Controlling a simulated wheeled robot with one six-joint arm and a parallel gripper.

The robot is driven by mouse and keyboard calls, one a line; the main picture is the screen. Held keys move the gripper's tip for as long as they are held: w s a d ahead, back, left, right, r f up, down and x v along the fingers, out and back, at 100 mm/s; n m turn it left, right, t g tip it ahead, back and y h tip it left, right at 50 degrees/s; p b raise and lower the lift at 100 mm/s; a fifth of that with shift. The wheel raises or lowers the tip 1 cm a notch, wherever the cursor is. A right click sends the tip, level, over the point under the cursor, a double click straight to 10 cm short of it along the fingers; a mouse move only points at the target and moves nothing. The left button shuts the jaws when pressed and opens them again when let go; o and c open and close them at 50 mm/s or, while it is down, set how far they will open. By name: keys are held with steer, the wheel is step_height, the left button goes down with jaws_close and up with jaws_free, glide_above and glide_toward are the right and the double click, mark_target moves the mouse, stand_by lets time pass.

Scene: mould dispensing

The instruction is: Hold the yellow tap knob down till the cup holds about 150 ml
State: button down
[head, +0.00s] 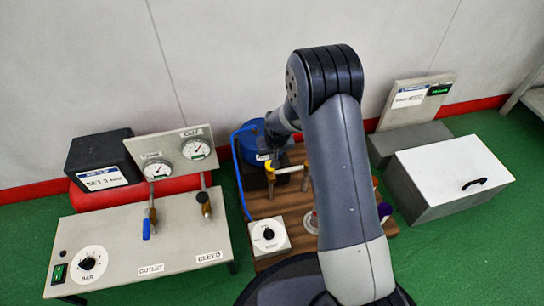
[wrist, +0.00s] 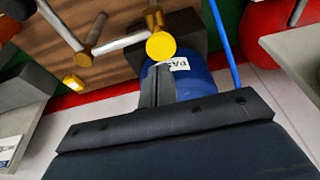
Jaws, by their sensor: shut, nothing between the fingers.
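The yellow tap knob (wrist: 160,45) shows as a round disc in the wrist view, just beyond the tips of my gripper (wrist: 157,72). My gripper is shut and empty, its dark fingers together. I cannot tell whether they touch the knob. In the head view the yellow knob (head: 268,165) sits in front of the blue tank (head: 252,140), and my arm hides most of the area to its right. A small pale round thing (head: 312,221) on the wooden board is partly behind my arm; I cannot tell if it is the cup. No liquid level is visible.
A grey panel (head: 182,218) with two gauges stands on the left, beside a dark box (head: 100,157). A white-topped box (head: 451,170) stands on the right, with a display stand (head: 416,102) behind it. A white dial box (head: 269,237) sits on the board's front left.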

steer(key=p+v, duration=0.3)
steer(key=v, duration=0.6)
steer(key=shift+w, duration=0.1)
stand_by(0.3)
steer(key=b+x, duration=0.4)
steer(key=x, duration=0.5)
steer(key=shift+f+b, duration=0.3)
steer(key=p+v, duration=0.3)
steer(key=v, duration=0.4)
steer(key=shift+w, duration=0.25)
steer(key=shift+a, duration=0.1)
